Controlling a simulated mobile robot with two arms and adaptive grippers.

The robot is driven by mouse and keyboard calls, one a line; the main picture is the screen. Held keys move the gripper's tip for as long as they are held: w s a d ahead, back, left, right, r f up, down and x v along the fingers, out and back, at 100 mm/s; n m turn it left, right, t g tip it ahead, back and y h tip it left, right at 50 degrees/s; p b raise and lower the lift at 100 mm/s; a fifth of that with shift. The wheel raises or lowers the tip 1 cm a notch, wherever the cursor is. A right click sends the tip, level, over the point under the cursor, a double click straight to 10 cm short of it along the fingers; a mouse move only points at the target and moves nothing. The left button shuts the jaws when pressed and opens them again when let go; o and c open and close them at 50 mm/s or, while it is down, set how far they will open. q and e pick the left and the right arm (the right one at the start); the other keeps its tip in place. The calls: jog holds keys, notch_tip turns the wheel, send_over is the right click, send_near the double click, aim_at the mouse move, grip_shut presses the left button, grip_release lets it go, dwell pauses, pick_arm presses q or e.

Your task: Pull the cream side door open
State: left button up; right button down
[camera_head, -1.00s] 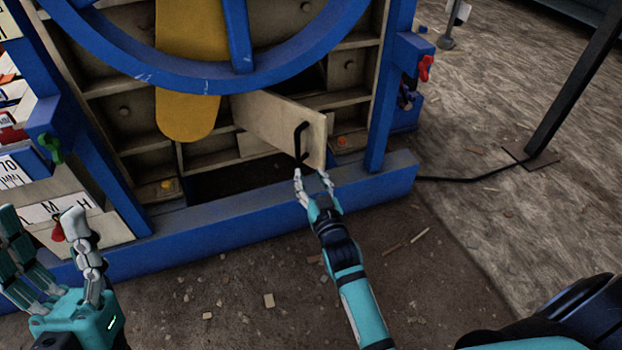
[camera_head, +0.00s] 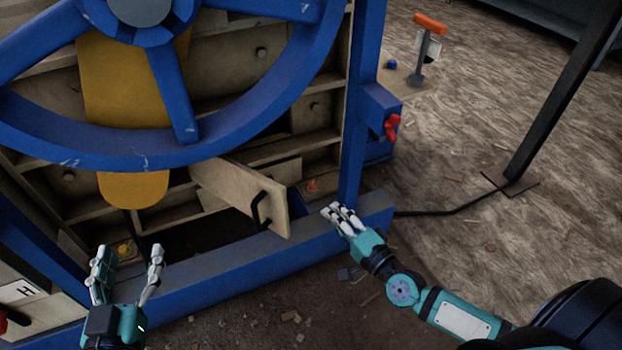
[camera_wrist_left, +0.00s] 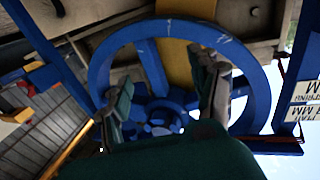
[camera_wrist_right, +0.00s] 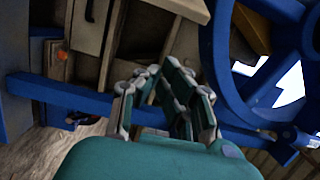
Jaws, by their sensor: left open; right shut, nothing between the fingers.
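The cream side door (camera_head: 240,192) stands swung out from the machine's lower opening in the head view, its free end over the blue bottom beam. Its black handle (camera_head: 258,208) is near that free end. In the right wrist view the door (camera_wrist_right: 88,28) shows at the upper left with the handle (camera_wrist_right: 90,10). My right gripper (camera_head: 343,214) is shut and empty, to the right of the door and apart from the handle. My left gripper (camera_head: 128,268) is open and empty at the lower left, in front of the blue beam.
A large blue wheel (camera_head: 215,140) hangs in front of the machine above the door. The blue bottom beam (camera_head: 240,262) runs below it. A red knob (camera_head: 391,127) sits on the right post. A black pole (camera_head: 565,95) stands at the right; the floor between is mostly clear.

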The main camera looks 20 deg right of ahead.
jog(key=x, duration=1)
pick_arm(q)
jog(key=shift+s+a+f+g+y+p, duration=0.15)
jog(key=shift+f+g, duration=0.35)
jog(key=shift+f, duration=0.25)
jog(key=shift+s+a+f+g+y+p, duration=0.1)
jog(key=shift+s+a+f+g+p, duration=0.1)
jog(key=shift+f+g, duration=0.45)
jog(key=shift+s+a+f+g+y+p, duration=0.15)
jog(key=shift+f+g, duration=0.2)
jog(key=shift+f, duration=0.55)
pick_arm(e)
jog(key=shift+s+a+f, duration=0.1)
jog(key=shift+s+a, duration=1.1)
jog(key=shift+a, duration=0.3)
